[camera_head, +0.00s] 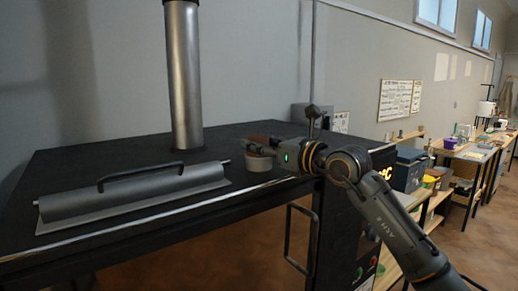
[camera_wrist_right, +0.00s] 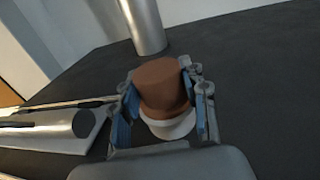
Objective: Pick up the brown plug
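The brown plug (camera_wrist_right: 163,82) is a short, rust-brown, slightly tapered piece. It sits upright on a pale grey round base (camera_wrist_right: 172,128) on the dark kiln top; in the head view, the plug (camera_head: 267,138) is partly hidden behind my gripper. My right gripper (camera_head: 255,148) reaches in from the right at the plug's height. In the right wrist view, the fingers of this gripper (camera_wrist_right: 160,95) stand on either side of the plug, their blue pads very close to it. Whether both pads press on it is unclear. My left gripper is out of view.
A tall metal flue pipe (camera_head: 184,80) rises behind the plug. A grey lid-like bar with a black handle (camera_head: 140,172) lies to the left. The kiln top's front edge is close. Shelves with containers (camera_head: 433,175) line the right wall.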

